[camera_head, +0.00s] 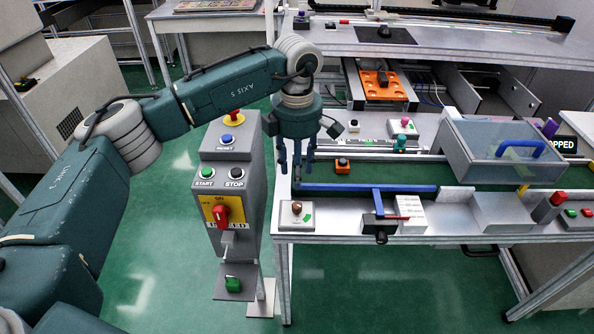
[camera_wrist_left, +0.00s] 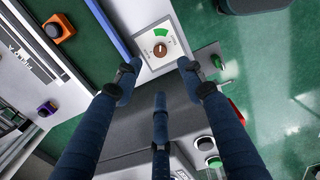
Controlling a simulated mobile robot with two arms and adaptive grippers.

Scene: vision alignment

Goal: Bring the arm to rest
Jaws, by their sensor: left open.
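My left arm comes in from the left in the head view and reaches over the control pedestal to the table's near left corner. My left gripper (camera_head: 297,167) hangs there with its blue fingers pointing down, spread and empty. In the left wrist view the gripper (camera_wrist_left: 159,82) shows three open fingers with nothing between them. Beyond the fingertips is a white plate with a round copper-coloured knob (camera_wrist_left: 160,50) and a green mark. The same knob (camera_head: 297,208) sits at the table's front left corner, just below the fingers in the head view. My right gripper is not in view.
The grey control pedestal (camera_head: 257,205) with buttons and a red switch (camera_head: 221,214) stands left of the table. An orange block (camera_head: 342,166) lies on the green belt. A clear-lidded box (camera_head: 505,150) stands to the right. The green floor (camera_head: 380,290) in front is mostly free.

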